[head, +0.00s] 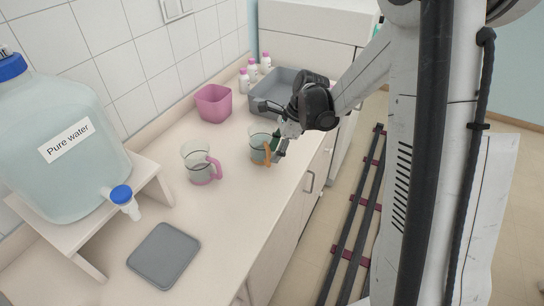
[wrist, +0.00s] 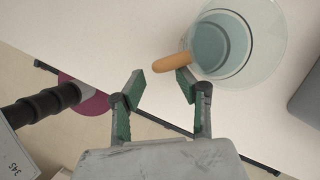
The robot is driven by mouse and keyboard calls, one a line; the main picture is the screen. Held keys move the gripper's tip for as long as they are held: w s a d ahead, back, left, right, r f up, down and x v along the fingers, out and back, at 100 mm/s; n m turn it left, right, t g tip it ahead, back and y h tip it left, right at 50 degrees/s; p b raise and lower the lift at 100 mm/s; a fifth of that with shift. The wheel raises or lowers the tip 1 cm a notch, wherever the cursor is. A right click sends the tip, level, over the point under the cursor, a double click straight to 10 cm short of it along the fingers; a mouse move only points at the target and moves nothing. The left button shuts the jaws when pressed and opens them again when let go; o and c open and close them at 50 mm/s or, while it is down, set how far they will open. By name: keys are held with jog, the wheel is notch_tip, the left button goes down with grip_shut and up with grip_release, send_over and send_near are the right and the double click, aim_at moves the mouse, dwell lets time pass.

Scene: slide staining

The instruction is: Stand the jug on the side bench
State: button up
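A clear jug with an orange handle (head: 268,151) stands upright on the pale bench (head: 225,240), near its front edge. In the wrist view this jug (wrist: 228,48) shows from above, with bluish-grey inside and its handle (wrist: 172,62) pointing left toward my gripper. My gripper (head: 276,131) is beside the jug's handle side. In the wrist view my gripper (wrist: 160,86) is open, with nothing between its fingers; the handle lies just beyond the right fingertip. I cannot tell whether they touch. A second clear jug with a pink handle (head: 198,165) stands further left on the bench.
A pink tub (head: 213,102), a grey tray (head: 262,97) and several white bottles with pink caps (head: 253,70) stand at the back. A "Pure water" tank (head: 60,150) sits on a stand at left. A grey mat (head: 164,256) lies in front. The front middle bench is clear.

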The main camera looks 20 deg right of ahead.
jog(key=w+v, duration=0.1)
jog(key=v, duration=0.7)
jog(key=s+a+r+n+t+h, duration=0.1)
jog(key=s+r+n+t, duration=0.1)
jog(key=s+n, duration=0.4)
jog(key=s+a+r+n+t+h, duration=0.2)
jog(key=s+r+n, duration=0.2)
jog(key=s+n, duration=0.3)
jog(key=s+a+r+n+t+h, duration=0.1)
jog(key=s+a+r+n+t, duration=0.1)
jog(key=s+r+n, duration=0.2)
jog(key=s+n, duration=0.3)
jog(key=s, duration=0.4)
jog(key=shift+s+f, duration=0.1)
jog(key=shift+f, duration=0.05)
notch_tip(320, 180, down, 6)
jog(key=b, duration=0.7)
jog(key=shift+f, duration=0.2)
